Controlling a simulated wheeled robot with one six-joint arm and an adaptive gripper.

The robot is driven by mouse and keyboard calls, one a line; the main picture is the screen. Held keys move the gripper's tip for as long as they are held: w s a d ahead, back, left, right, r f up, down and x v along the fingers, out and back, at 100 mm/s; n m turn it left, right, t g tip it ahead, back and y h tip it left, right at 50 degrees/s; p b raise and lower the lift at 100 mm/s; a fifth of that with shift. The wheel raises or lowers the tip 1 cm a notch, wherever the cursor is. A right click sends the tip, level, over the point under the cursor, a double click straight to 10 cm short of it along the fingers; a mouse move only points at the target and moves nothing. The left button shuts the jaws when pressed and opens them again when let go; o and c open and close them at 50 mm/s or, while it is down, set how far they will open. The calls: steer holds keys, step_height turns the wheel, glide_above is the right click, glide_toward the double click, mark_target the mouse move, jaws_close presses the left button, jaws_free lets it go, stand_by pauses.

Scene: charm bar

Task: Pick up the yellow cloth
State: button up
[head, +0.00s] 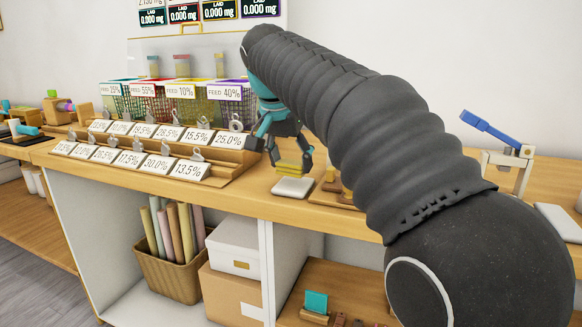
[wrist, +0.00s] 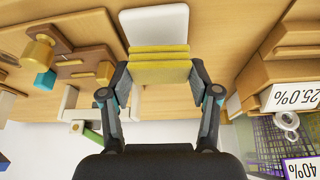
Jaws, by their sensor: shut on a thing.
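The yellow cloth (head: 287,169) is a small folded stack of layers. In the wrist view the yellow cloth (wrist: 160,72) sits between the two fingertips. My gripper (head: 290,160) is shut on it, one finger at each side, pointing down at the counter. The gripper (wrist: 160,80) also shows in the wrist view. A flat white pad (head: 293,187) lies on the counter just below the cloth and shows in the wrist view (wrist: 155,25). I cannot tell whether the cloth is clear of the pad.
A wooden stepped rack (head: 225,160) with percentage cards stands left of my gripper. Wire baskets (head: 180,105) with feed labels stand behind it. Small wooden pieces (head: 333,186) lie just to the right. A clamp with a blue lever (head: 495,135) stands farther right.

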step_height(320, 180, up, 2)
steer(key=shift+d+r, duration=0.15)
steer(key=s+d+r, duration=0.1)
steer(key=d+r, duration=0.5)
steer(key=d, duration=0.5)
steer(key=shift+d, duration=0.15)
steer(key=shift+s+r, duration=0.1)
